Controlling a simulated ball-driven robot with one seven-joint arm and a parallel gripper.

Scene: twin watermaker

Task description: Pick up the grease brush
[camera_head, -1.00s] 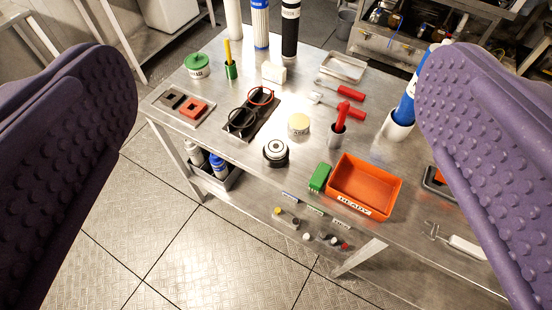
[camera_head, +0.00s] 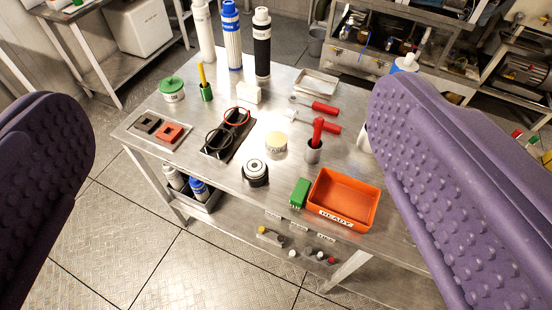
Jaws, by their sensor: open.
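My gripper (camera_head: 232,120) is open and empty. Its two purple, studded fingers frame the view on the left and right, with the steel table beyond and below them. No label marks the grease brush for certain. A thin yellow handle stands upright in a small green holder (camera_head: 207,92) at the table's back left, beside a green-lidded tub (camera_head: 172,89). Its lower end is hidden in the holder. A small green block (camera_head: 300,193) sits against the orange tray's left side.
The steel table (camera_head: 283,87) also holds an orange tray (camera_head: 345,198), tall filter cartridges (camera_head: 262,45), red-handled tools (camera_head: 322,107), black-and-red rings (camera_head: 219,140) and a black round part (camera_head: 255,173). My right finger hides the table's right end. Open floor (camera_head: 130,240) lies in front.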

